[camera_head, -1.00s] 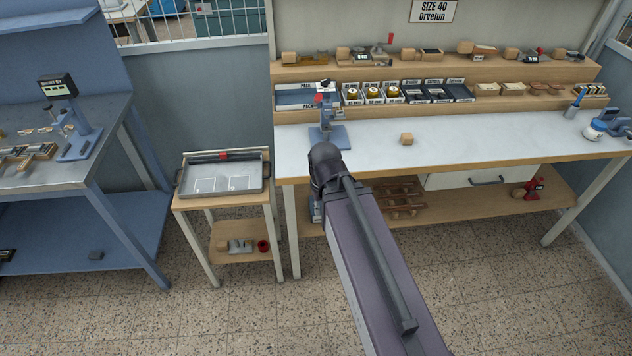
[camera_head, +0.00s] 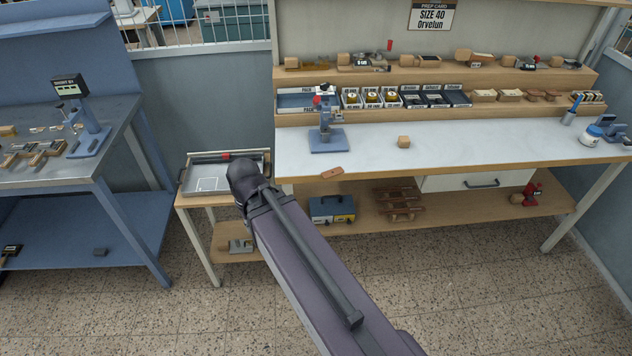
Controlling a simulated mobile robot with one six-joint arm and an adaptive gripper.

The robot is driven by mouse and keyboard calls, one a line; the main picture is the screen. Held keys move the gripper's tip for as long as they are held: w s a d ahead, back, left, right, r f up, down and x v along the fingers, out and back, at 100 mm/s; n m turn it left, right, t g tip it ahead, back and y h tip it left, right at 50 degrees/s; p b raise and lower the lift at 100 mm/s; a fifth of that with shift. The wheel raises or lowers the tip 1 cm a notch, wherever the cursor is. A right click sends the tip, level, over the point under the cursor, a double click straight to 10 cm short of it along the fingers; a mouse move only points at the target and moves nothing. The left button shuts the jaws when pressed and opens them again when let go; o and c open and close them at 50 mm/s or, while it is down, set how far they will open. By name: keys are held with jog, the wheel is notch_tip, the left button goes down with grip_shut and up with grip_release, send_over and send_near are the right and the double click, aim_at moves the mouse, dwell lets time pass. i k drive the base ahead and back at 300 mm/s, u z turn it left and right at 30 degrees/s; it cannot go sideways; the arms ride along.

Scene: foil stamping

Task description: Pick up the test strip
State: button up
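A small brown strip (camera_head: 332,173) lies flat at the front edge of the white-topped bench, right of my arm. It may be the test strip, but I cannot read any mark on it. My arm runs up from the lower right, and its dark wrist end is over the side stand, left of the strip and apart from it. My gripper's fingers are hidden behind the wrist, so I cannot see whether they hold anything.
The metal tray (camera_head: 188,188) on the side stand is partly hidden by my arm. A blue press (camera_head: 327,140) and a wooden block (camera_head: 404,142) stand on the bench (camera_head: 480,140). Small bins line the shelf behind.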

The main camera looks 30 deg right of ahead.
aim_at(333, 172)
jog(key=u, duration=0.2)
jog(key=k, duration=1.45)
jog(key=z, duration=1)
jog(key=i, duration=1)
